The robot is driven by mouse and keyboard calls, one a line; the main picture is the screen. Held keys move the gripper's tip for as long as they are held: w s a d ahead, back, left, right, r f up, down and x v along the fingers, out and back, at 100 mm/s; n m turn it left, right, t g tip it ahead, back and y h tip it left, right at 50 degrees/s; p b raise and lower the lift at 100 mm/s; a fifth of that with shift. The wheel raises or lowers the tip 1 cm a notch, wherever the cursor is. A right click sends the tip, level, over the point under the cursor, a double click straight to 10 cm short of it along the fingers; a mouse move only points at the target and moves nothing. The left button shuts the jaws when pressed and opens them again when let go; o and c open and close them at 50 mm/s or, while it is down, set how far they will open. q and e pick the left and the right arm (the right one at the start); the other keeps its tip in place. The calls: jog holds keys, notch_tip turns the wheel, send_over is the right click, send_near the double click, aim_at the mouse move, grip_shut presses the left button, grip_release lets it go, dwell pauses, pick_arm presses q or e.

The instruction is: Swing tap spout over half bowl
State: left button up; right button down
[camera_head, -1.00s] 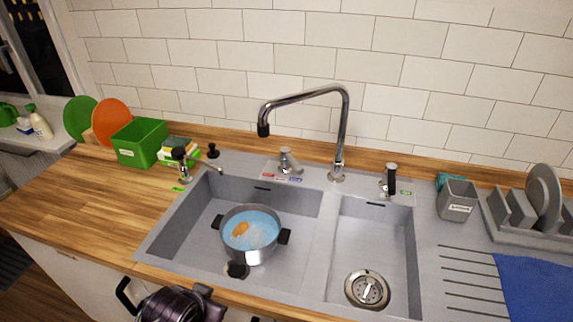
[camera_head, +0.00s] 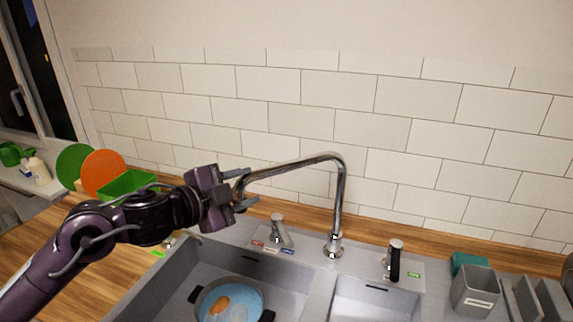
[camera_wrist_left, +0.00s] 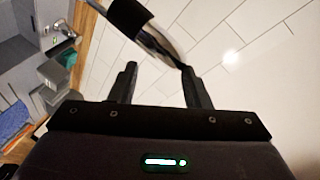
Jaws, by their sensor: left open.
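The chrome tap spout (camera_head: 300,163) arches from its base behind the divider out to the left over the large left bowl. The smaller half bowl (camera_head: 372,302) is to the right of the divider. My left gripper (camera_head: 243,190) is open at the spout's left end, with its fingers about the spout tip; the exact contact is hidden. In the left wrist view the spout (camera_wrist_left: 160,40), with its dark tip, passes just beyond the gap between the open fingers (camera_wrist_left: 160,84). My right gripper is not in view.
A pot (camera_head: 230,299) of bluish water with an orange thing in it stands in the large bowl. A tap handle (camera_head: 280,229) and a black-fronted dispenser (camera_head: 394,260) flank the tap base. A grey caddy (camera_head: 474,291) is at right, a green bin (camera_head: 128,184) at left.

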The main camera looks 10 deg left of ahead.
aim_at(258, 175)
pick_arm(q)
jog(key=shift+w+a+r+m, duration=0.15)
jog(key=shift+w+r+m, duration=0.15)
jog(key=shift+r, duration=0.6)
jog(key=shift+w+r+h+p, duration=0.1)
jog(key=shift+w+h+p, duration=0.05)
jog(key=shift+h+p, duration=0.2)
jog(key=shift+r+p+x, duration=0.2)
jog(key=shift+p+x, duration=0.4)
jog(key=shift+x, duration=0.6)
jog(key=x, duration=0.2)
jog(key=p+x, duration=0.1)
jog(key=x, duration=0.1)
jog(key=shift+f, duration=0.4)
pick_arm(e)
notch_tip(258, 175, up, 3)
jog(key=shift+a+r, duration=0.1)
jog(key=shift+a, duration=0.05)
pick_arm(q)
jog(key=shift+f, duration=0.1)
grip_shut()
